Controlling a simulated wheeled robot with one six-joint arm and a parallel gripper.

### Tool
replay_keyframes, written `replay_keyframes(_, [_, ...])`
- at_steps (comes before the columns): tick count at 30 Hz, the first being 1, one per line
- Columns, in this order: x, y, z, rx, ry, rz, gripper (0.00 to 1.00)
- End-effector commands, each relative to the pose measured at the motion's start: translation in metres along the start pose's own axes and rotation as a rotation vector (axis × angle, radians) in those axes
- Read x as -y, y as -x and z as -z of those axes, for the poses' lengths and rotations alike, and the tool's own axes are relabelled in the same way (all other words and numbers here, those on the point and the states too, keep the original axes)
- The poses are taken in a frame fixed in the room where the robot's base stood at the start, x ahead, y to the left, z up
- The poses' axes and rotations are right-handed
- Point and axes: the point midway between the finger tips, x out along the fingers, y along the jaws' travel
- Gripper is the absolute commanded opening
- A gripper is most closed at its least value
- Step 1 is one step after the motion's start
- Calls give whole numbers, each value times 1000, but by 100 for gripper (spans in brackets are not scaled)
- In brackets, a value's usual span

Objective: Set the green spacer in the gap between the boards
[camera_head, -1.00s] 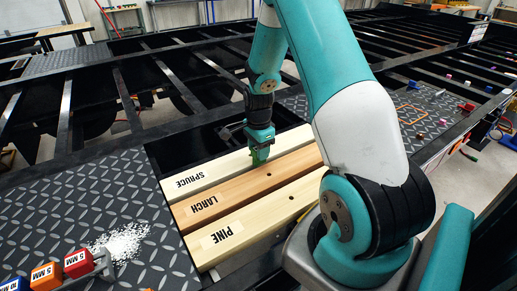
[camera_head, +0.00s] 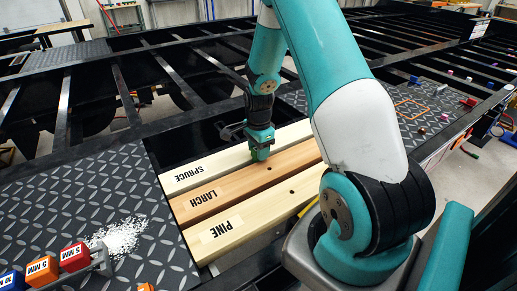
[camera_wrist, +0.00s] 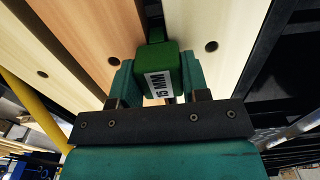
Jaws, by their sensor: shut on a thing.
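The green spacer (camera_wrist: 171,62), marked 15 MM, is between the fingers of my gripper (camera_wrist: 160,82) in the wrist view. My gripper is shut on it. The spacer's far end is at the dark gap between the orange-brown larch board (camera_wrist: 85,35) and the pale spruce board (camera_wrist: 222,25); how deep it sits is hard to tell. In the head view my gripper (camera_head: 260,151) is low over the seam between the larch board (camera_head: 235,188) and the spruce board (camera_head: 222,160), and mostly hides the spacer.
The pale pine board (camera_head: 262,212) lies in front of the larch board. A patterned metal deck plate (camera_head: 80,200) to the left carries white granules (camera_head: 122,237) and a rack with red (camera_head: 73,257), orange and blue marked spacers. Open black frame beams lie behind.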

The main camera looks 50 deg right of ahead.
Motion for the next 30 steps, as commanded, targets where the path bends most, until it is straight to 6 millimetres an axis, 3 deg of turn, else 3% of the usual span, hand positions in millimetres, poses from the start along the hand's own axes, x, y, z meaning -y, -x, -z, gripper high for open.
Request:
replay_keyframes(8, [0, -8, 0, 0, 0, 0, 18])
replay_keyframes(9, [0, -7, 0, 0, 0, 0, 49])
replay_keyframes(12, [0, -7, 0, 0, 0, 0, 72])
replay_keyframes(23, [0, -2, 0, 0, 0, 1, 72])
replay_keyframes(26, [1, 11, 0, -1, 0, 4, 72])
replay_keyframes(30, [1, 41, 0, -1, 0, 7, 72])
